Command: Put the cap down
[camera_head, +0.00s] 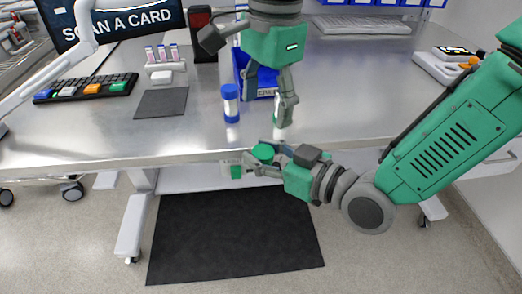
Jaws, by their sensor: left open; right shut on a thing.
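A round green piece that looks like the cap (264,152) shows at my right gripper (248,163), in front of the table's front edge. The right gripper is shut on it; its fingers hide part of the grip. My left gripper (268,100) is higher, over the table, pointing down with its fingers apart. A pale, slim thing shows in part behind its right finger; I cannot tell what it is. A tube with a blue cap (230,103) stands upright on the table (330,90), to the left of the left gripper.
A blue bin (240,68) is behind the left gripper. A dark mat (162,102), a rack with several tubes (164,65) and a keypad with coloured keys (86,88) are at left. A white device (436,70) is at right. The table's middle right is clear.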

